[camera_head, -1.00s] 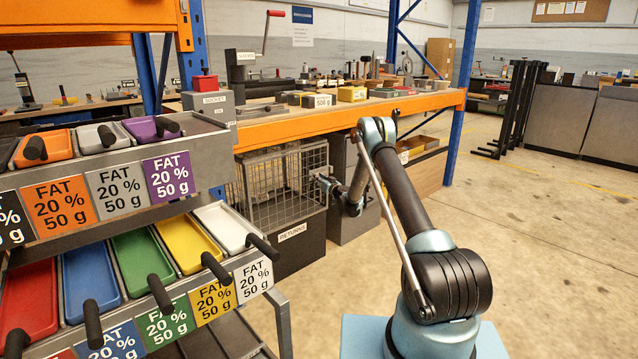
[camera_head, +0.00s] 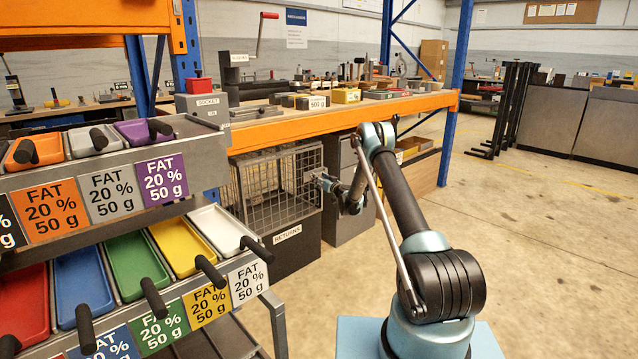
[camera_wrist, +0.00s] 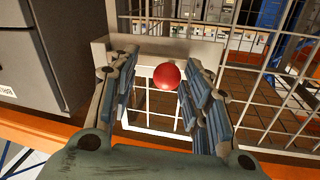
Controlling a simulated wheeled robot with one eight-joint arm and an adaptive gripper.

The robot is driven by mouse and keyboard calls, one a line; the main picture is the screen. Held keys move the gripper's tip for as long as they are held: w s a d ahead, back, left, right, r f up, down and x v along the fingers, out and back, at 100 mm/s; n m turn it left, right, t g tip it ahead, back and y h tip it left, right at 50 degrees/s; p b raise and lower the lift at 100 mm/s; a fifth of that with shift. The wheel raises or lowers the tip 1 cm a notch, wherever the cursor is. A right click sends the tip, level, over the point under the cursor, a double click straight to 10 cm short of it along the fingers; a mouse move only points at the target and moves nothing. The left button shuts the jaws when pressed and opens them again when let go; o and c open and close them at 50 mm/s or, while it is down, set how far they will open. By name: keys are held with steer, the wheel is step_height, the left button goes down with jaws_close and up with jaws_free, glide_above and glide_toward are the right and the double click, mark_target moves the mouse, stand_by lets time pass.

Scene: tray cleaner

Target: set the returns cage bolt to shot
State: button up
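The returns cage (camera_head: 278,187) is a grey wire cage on a dark box with a RETURNS label, under the orange bench. In the wrist view its mesh (camera_wrist: 240,75) fills the right side. A red ball knob (camera_wrist: 167,76), apparently the bolt's handle, sits in front of a pale plate (camera_wrist: 120,45) at the cage's edge. My gripper (camera_wrist: 160,92) is open, with one finger on each side of the knob and a gap to the left finger; contact on the right is unclear. In the head view my gripper (camera_head: 322,180) is at the cage's right edge. The bolt's rod is hidden.
A grey cabinet (camera_head: 342,195) stands just right of the cage, and shows at left in the wrist view (camera_wrist: 35,55). The orange bench edge (camera_head: 330,119) runs above. Racks of coloured trays (camera_head: 135,260) stand at left. Open floor (camera_head: 540,240) lies to the right.

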steer(key=shift+s, duration=0.15)
steer(key=v, duration=1.1)
steer(key=shift+s+d, duration=0.25)
steer(key=s+d+r+n+g, duration=0.1)
steer(key=s+d+r+g, duration=0.15)
steer(key=s+r, duration=0.75)
steer(key=s+d+r+g, duration=0.1)
steer(key=s+r+g, duration=0.2)
steer(key=s+r, duration=0.7)
steer(key=s+d+r+m+g+h, duration=0.1)
steer(key=s+d+r+h, duration=0.15)
steer(key=s, duration=0.65)
steer(key=s+d+r+g+h, duration=0.1)
steer(key=s+d+r+g, duration=0.2)
steer(key=s, duration=0.5)
steer(key=s+d+f+m+g+h, duration=0.1)
steer(key=s+d, duration=0.4)
steer(key=s, duration=0.7)
steer(key=s+d+f+m+g+h, duration=0.1)
steer(key=s+d+f, duration=0.4)
steer(key=s, duration=0.6)
steer(key=s+d+f+m+g+h, duration=0.1)
steer(key=s+d+f+h, duration=0.4)
steer(key=s, duration=0.7)
steer(key=shift+s+d+m, duration=0.35)
steer(key=shift+d+m, duration=0.2)
steer(key=shift+m, duration=0.35)
